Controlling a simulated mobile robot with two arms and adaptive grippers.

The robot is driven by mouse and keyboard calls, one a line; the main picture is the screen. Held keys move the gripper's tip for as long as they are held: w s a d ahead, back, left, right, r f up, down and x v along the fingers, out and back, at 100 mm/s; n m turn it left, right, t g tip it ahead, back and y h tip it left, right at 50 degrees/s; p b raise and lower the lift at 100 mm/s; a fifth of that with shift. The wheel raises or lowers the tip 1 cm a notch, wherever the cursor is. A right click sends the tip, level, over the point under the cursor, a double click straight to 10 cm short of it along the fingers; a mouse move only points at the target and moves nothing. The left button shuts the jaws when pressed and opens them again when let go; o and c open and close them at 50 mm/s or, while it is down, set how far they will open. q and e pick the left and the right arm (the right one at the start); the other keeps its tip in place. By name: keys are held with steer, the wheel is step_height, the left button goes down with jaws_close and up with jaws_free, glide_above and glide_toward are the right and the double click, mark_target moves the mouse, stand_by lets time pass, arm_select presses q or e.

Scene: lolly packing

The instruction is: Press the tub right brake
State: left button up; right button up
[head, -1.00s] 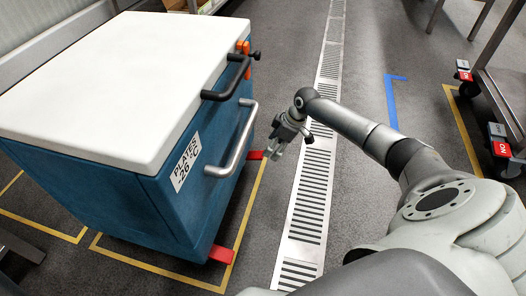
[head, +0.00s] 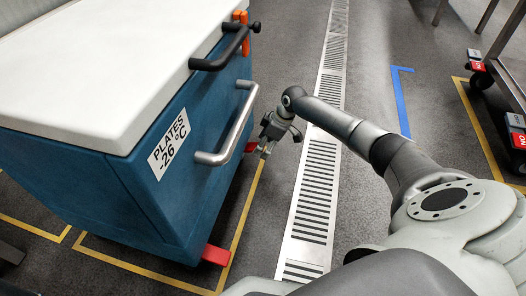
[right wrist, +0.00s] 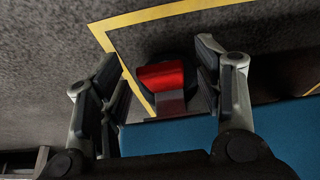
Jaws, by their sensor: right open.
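The tub is a blue box (head: 165,200) with a white lid (head: 110,60) and a label about plates at -26 °C. Two red brake pedals stick out at its base on the drain side: a near one (head: 215,254) and a far one (head: 251,147). My right gripper (head: 264,150) is low, just beside the far pedal. In the right wrist view my gripper (right wrist: 158,58) is open, with a red pedal (right wrist: 160,75) showing between its fingers. I cannot tell whether anything touches it. My left gripper is not in view.
A silver handle (head: 236,130) and a black lever (head: 222,50) stick out from the tub's side above my right gripper. A drain grate (head: 310,190) runs along the floor. A wheeled table with red brakes (head: 516,130) stands at right.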

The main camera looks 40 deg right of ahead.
steer(key=shift+w+a+f+b, duration=0.2)
steer(key=shift+f+b, duration=0.1)
steer(key=shift+f, duration=0.35)
jaws_close()
